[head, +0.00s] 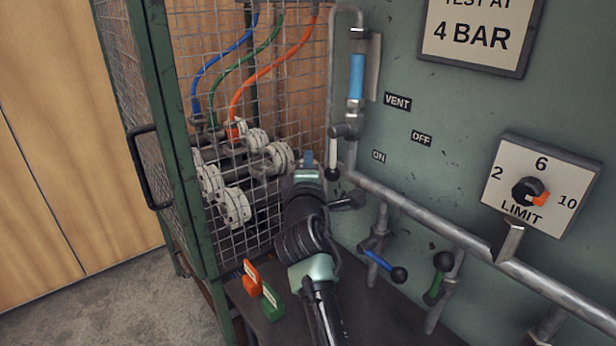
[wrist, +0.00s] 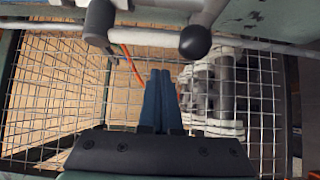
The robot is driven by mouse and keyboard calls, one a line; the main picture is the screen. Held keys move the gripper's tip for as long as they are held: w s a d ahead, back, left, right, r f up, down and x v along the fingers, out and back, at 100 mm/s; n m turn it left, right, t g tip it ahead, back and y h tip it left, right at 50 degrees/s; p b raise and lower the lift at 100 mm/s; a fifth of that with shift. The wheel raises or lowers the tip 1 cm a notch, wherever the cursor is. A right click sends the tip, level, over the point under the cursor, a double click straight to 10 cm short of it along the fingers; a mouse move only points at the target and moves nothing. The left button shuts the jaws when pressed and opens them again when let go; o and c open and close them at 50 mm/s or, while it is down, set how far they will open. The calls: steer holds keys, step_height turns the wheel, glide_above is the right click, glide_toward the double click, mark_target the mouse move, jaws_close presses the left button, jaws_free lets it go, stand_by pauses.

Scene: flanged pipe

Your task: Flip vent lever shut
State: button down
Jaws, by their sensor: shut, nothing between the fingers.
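The vent lever (head: 333,152) is a pale rod with a black ball knob, hanging down from a valve on the vertical pipe below the blue sight tube. The VENT label (head: 397,102) is on the green panel to its right. In the wrist view the lever's black knob (wrist: 195,41) is near the top, right of centre. My gripper (head: 308,158) is beside the knob, on its left in the head view. Its blue fingers (wrist: 160,74) are shut and empty, pointing towards the mesh. I cannot tell whether they touch the lever.
A mesh cage (head: 232,110) holds the flanged pipe (head: 236,205) and coloured hoses on the left. A long grey pipe (head: 430,218) runs along the panel. A blue lever (head: 380,260) and a green lever (head: 437,285) stand below it. Orange and green tags (head: 262,290) are on the bench.

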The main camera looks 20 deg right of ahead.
steer(key=shift+s+d, duration=1)
steer(key=shift+d, duration=0.3)
steer(key=shift+r+p, duration=0.2)
steer(key=shift+p, duration=0.4)
